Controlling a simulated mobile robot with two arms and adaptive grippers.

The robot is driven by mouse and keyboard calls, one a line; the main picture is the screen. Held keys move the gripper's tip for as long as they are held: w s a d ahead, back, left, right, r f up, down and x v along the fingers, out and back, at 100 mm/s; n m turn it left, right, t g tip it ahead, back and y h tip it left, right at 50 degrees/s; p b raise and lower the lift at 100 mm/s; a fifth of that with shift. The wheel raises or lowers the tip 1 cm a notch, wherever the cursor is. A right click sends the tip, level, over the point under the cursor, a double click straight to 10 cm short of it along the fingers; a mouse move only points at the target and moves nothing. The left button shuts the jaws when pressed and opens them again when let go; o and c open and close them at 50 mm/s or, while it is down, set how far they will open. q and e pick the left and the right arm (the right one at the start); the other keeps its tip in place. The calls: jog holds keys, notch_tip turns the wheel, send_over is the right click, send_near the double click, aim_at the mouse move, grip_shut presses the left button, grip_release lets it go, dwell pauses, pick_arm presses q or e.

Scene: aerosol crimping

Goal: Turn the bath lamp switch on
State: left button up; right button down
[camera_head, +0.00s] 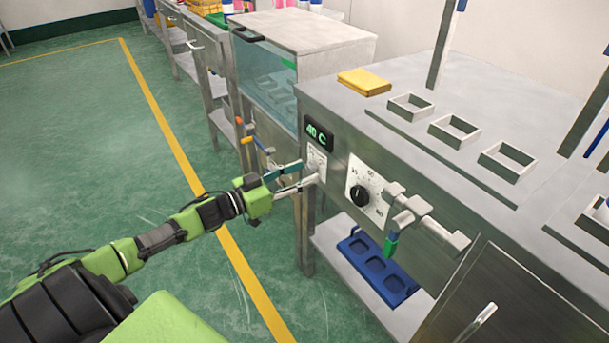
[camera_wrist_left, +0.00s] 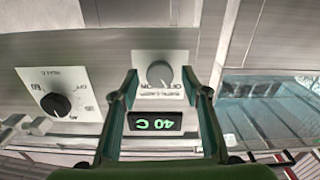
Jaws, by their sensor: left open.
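The bath lamp switch is a small grey round knob on a white plate marked OFF and ON, on the front of the steel bench. In the left wrist view, which is upside down, the knob (camera_wrist_left: 160,74) shows between my two fingers. In the head view the switch plate (camera_head: 316,157) sits under the temperature display, its lower part covered by my fingers. My left gripper (camera_head: 310,171) is open, with its fingertips close to the plate; they also show in the left wrist view (camera_wrist_left: 160,72). I cannot tell whether they touch the knob. My right gripper is out of view.
The green 40 C display (camera_head: 318,136) is just above the switch. A black dial (camera_head: 360,195) on a white plate is to its right. Grey hooks (camera_head: 425,218) stick out further right. A blue tray (camera_head: 378,270) lies on the lower shelf. Green floor is clear at left.

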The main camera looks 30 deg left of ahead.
pick_arm(q)
jog(key=shift+w+d, duration=0.25)
jog(key=shift+w, duration=0.35)
jog(key=c, duration=1.1)
